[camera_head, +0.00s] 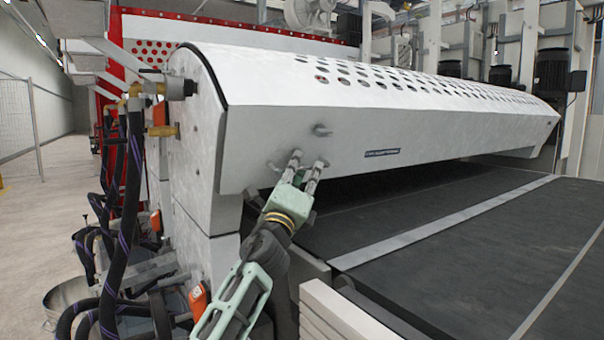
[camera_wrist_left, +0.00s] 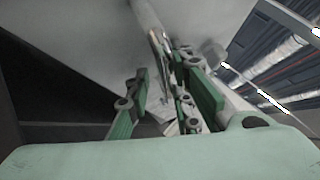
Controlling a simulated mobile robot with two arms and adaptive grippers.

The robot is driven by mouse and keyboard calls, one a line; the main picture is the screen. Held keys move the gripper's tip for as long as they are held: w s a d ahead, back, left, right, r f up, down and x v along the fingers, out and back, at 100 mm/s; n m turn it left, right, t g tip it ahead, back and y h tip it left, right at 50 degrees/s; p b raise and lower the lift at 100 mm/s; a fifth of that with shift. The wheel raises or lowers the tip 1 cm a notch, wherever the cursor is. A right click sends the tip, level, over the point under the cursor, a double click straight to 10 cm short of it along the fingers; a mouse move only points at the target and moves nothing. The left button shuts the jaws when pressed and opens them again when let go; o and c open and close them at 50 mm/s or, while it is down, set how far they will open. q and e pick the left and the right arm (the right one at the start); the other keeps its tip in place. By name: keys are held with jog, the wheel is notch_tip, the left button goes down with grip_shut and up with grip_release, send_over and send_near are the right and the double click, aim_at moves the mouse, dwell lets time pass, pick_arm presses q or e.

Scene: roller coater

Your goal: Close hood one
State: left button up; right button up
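The white hood (camera_head: 400,108), with rows of round holes along its top, spans the machine from left to right above the dark conveyor bed. Its front face hangs low, with a dark gap beneath its lower edge. My right gripper is not in view.
The dark conveyor bed (camera_head: 440,215), crossed by a light strip, extends in front of the hood. Black hoses (camera_head: 122,215) and brass valves (camera_head: 160,90) crowd the machine's left side. Open floor (camera_head: 38,210) lies at the far left. Dark motors (camera_head: 552,70) stand behind right.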

pick_arm(q)
jog(key=shift+w+a+f, duration=0.1)
jog(key=shift+a+f, duration=0.1)
jog(key=shift+a, duration=0.05)
jog(key=shift+f, duration=0.15)
jog(key=v, duration=1.1)
jog(key=shift+s, duration=0.5)
